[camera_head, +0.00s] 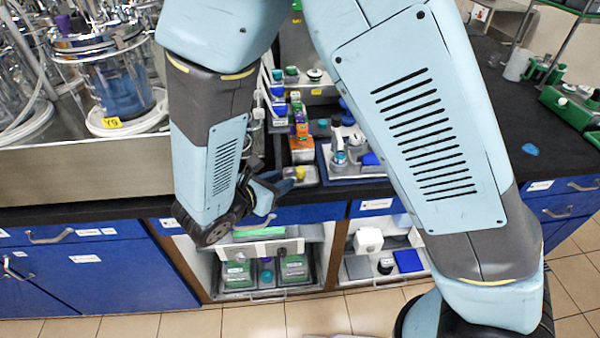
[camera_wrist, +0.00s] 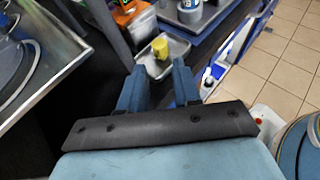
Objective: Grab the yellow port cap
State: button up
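The yellow port cap (camera_wrist: 160,46) sits in a small pale tray (camera_wrist: 178,49) on the dark bench, ahead of my gripper in the wrist view. In the head view the cap (camera_head: 300,173) is a small yellow spot in the tray, just right of my gripper (camera_head: 281,186). In the wrist view my gripper (camera_wrist: 158,88) has its two blue fingers apart with nothing between them. The cap is beyond the fingertips, roughly in line with the gap, and is not touched.
Bioreactor vessels (camera_head: 112,80) stand on a metal tray at the left. Blue drawers (camera_head: 105,285) and open shelves lie below the bench edge. Dark bench shows at the right.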

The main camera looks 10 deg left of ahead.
aim_at(299, 171)
jog(key=shift+r+x, duration=0.15)
jog(key=shift+x, duration=1.8)
jog(key=shift+r+x, duration=0.15)
jog(key=shift+x, duration=1.8)
jog(key=shift+w+d, duration=0.1)
grip_shut()
jog(key=shift+r, duration=0.1)
